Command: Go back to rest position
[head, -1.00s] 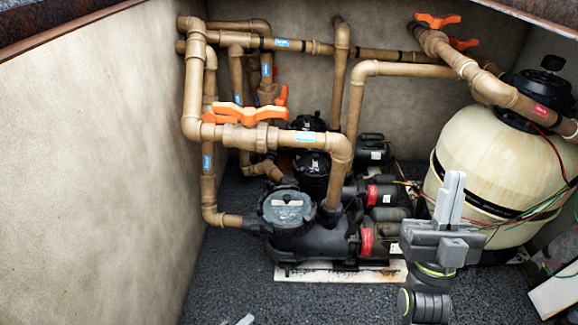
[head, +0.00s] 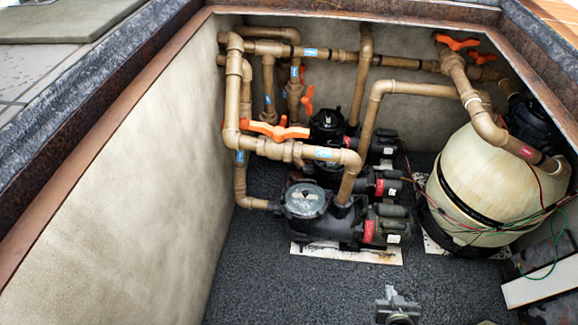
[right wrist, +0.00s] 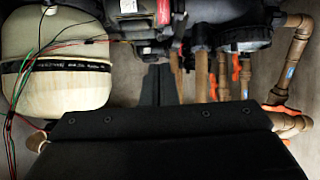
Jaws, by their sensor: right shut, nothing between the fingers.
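My right gripper (head: 390,292) shows small at the bottom edge of the head view, right of centre, above the dark gravel floor. Its fingers are shut with nothing between them. It is clear of the pumps and pipes. In the right wrist view my shut fingers (right wrist: 159,86) are dark and narrow, with a pump behind them. My left gripper is not in view.
Black pumps (head: 318,212) stand on the pit floor with brown pipes (head: 372,118) and an orange valve handle (head: 277,130). A cream filter tank (head: 475,185) with loose wires stands right. The pit's rusty rim (head: 110,115) runs along the left. Gravel (head: 290,290) in front is open.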

